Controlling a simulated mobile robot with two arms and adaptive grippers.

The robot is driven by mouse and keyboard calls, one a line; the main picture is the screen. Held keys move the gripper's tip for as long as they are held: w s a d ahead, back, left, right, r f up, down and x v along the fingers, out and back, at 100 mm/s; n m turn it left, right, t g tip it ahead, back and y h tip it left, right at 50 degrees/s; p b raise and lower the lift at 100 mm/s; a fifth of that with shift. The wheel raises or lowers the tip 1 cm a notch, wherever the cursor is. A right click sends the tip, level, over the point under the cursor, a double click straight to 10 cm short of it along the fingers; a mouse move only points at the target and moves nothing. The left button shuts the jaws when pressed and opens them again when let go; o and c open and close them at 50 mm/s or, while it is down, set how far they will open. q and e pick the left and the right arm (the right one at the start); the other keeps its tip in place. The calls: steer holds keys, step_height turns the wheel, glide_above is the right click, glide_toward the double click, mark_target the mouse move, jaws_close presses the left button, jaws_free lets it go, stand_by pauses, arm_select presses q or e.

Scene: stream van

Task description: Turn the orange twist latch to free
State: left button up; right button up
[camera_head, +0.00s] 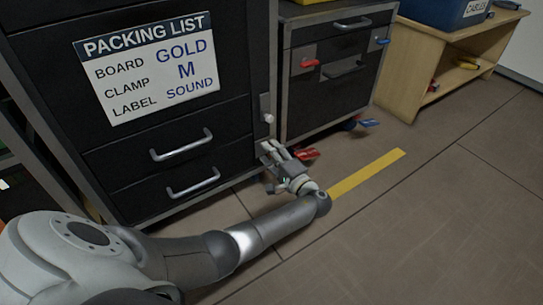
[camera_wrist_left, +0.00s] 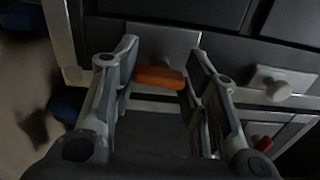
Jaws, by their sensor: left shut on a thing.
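The orange twist latch (camera_wrist_left: 159,77) shows in the left wrist view as a short rounded bar on a grey metal plate (camera_wrist_left: 165,40) on the dark cabinet. It lies crosswise between the fingertips of my left gripper (camera_wrist_left: 160,75), which is shut on it. In the head view my left gripper (camera_head: 271,152) is low at the right front edge of the dark cabinet, and the latch is hidden there. My right gripper is in neither view.
The cabinet (camera_head: 215,130) has drawer handles and a packing list sign (camera_head: 150,67). A pale knob (camera_head: 267,118) sits above my gripper. A red caster lever (camera_head: 306,154) is close on the right. A second drawer unit (camera_head: 340,95) stands beyond. The floor around the yellow strip (camera_head: 368,174) is clear.

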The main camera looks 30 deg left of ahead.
arm_select(q)
steer(key=shift+s+f+n, duration=0.1)
steer(key=shift+n, duration=0.5)
steer(key=o, duration=1)
steer(key=v, duration=0.7)
steer(key=shift+d, duration=0.3)
